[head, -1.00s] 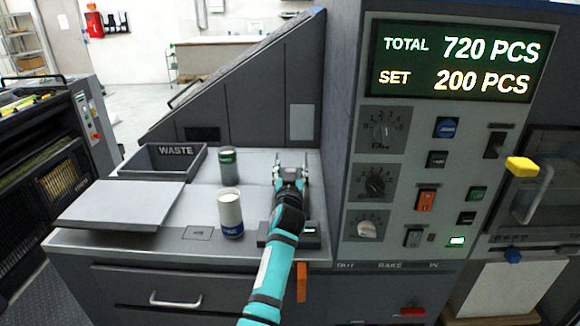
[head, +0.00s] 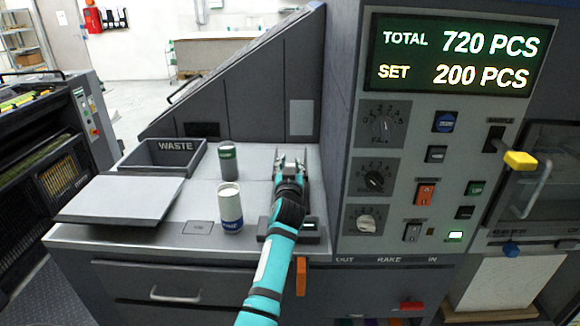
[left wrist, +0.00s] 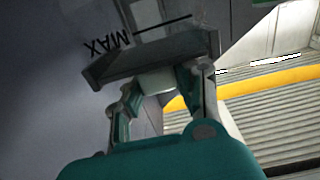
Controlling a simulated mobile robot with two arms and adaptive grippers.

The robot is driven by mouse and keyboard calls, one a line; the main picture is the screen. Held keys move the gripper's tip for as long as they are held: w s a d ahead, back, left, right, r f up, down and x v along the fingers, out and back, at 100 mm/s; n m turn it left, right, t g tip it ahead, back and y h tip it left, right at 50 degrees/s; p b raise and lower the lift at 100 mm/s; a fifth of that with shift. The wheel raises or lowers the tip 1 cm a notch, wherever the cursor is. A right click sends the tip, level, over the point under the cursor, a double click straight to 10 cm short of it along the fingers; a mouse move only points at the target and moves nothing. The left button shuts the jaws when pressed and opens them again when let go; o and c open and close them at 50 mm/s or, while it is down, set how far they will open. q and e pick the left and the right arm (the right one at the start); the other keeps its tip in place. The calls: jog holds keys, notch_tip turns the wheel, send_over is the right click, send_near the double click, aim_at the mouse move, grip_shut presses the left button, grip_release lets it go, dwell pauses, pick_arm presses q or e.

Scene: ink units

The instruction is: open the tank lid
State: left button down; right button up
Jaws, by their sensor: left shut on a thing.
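My left gripper (head: 290,162) reaches over the machine's counter in the head view. In the left wrist view its two fingers (left wrist: 158,90) are shut on a small pale tab under a dark grey lid plate (left wrist: 185,50). I take this plate to be the tank lid. Beyond the plate, a pale window with a black line and an upside-down MAX mark shows on the grey tank wall (left wrist: 60,75). In the head view the gripper and wrist hide most of the lid. My right gripper is not in view.
On the counter left of my arm stand a white and blue can (head: 230,210) and a grey-green can (head: 228,162). A WASTE bin (head: 190,172) and a flat grey panel (head: 120,198) lie further left. The control panel (head: 400,185) rises close on the right.

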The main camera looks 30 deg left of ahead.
aim_at(291, 164)
pick_arm(q)
jog(key=b+x, duration=0.2)
jog(key=x, duration=0.1)
jog(key=shift+w+a+f, duration=0.1)
jog(key=shift+w+a, duration=0.05)
jog(key=shift+w, duration=0.05)
jog(key=shift+w+a, duration=0.1)
jog(key=shift+w, duration=0.1)
jog(key=shift+s, duration=0.1)
jog(key=c, duration=1)
grip_release()
jog(key=shift+o, duration=0.2)
jog(key=shift+s, duration=0.1)
jog(key=v, duration=1.2)
jog(key=shift+c, duration=0.3)
